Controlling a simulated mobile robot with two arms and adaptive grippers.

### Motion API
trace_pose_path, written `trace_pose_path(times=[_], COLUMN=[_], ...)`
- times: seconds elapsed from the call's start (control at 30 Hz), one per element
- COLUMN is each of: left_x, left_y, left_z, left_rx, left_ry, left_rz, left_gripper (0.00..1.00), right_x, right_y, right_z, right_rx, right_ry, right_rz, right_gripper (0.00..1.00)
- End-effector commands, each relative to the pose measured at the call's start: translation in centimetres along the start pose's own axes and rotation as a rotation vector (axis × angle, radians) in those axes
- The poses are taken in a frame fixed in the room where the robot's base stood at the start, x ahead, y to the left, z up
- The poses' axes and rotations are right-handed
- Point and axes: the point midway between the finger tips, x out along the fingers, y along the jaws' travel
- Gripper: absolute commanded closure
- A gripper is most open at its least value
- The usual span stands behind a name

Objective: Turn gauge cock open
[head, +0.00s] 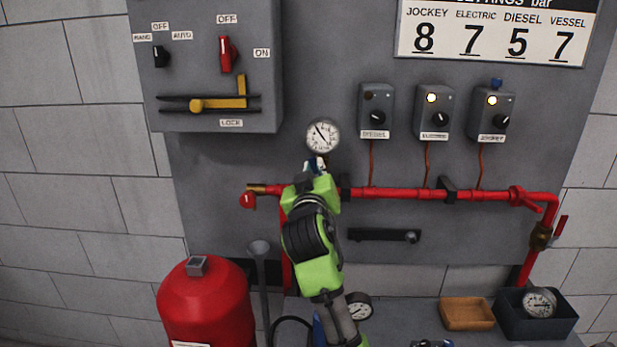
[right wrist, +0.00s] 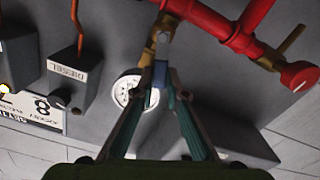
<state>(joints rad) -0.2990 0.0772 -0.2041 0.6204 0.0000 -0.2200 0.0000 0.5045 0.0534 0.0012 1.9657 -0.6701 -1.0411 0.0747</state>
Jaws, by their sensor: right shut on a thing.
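The pressure gauge (head: 323,135) with a round white dial stands above the red pipe (head: 390,194) on the grey panel. It also shows, partly hidden by my fingers, in the right wrist view (right wrist: 127,92). The gauge cock has a brass body (right wrist: 161,38) off the red pipe and a small blue handle (right wrist: 160,74). My right gripper (head: 317,166) reaches up from below to the cock just under the gauge. In the right wrist view its fingertips (right wrist: 161,80) are shut on the blue handle. The cock is mostly hidden by the gripper in the head view. My left gripper is not in view.
A grey switch box (head: 215,65) hangs upper left, and a diesel control box (head: 376,110) sits right of the gauge. A red tank (head: 205,305) stands lower left. A wooden tray (head: 467,314) and a dark bin (head: 565,327) with a loose gauge (head: 540,302) are lower right.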

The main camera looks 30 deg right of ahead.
Motion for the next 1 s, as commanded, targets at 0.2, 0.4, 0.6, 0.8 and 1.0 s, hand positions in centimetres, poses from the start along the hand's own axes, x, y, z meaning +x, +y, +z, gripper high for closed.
trace_pose_path(times=[0.2, 0.4, 0.6, 0.8, 1.0], left_x=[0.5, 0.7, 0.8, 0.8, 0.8], left_y=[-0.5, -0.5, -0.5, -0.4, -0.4], left_z=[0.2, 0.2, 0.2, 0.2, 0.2], left_rx=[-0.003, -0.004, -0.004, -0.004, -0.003], left_ry=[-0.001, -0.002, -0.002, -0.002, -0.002], left_rz=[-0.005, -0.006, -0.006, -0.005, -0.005], left_gripper=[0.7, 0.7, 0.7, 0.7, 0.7], right_x=[0.0, 0.0, 0.0, 0.0, 0.0], right_y=[0.9, 1.6, 1.9, 2.0, 2.0], right_z=[0.1, 0.2, 0.2, 0.2, 0.2], right_rx=[0.177, 0.288, 0.353, 0.377, 0.38], right_ry=[0.0, 0.0, 0.002, 0.002, 0.003], right_rz=[0.001, 0.002, 0.002, 0.001, 0.001], right_gripper=[1.0, 1.0, 1.0, 1.0, 1.0])
